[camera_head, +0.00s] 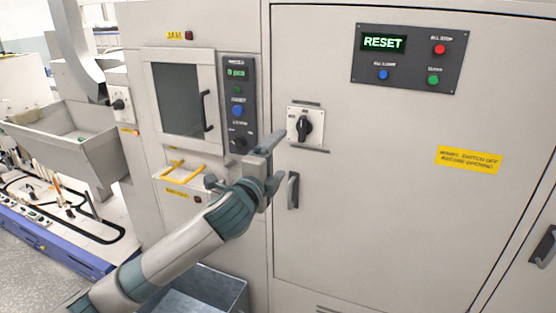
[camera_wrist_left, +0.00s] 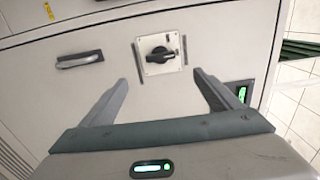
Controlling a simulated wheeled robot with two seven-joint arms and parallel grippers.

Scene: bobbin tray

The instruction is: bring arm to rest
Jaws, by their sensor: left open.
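My left arm comes in from the lower left in the head view. Its gripper (camera_head: 275,160) is in front of the machine cabinet, just left of and below the black rotary switch (camera_head: 304,127) on its white plate. In the left wrist view the two fingers of the gripper (camera_wrist_left: 165,92) stand wide apart with nothing between them. The rotary switch (camera_wrist_left: 160,54) shows beyond the fingertips, apart from them. My right gripper is in neither view.
The cabinet door (camera_head: 390,210) has a handle (camera_head: 292,190) below the switch. A panel (camera_head: 411,58) reads RESET. A narrow button panel (camera_head: 238,105) and a windowed door (camera_head: 180,98) are left. A metal bin (camera_head: 215,288) stands low under my arm. A hopper tray (camera_head: 75,135) is far left.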

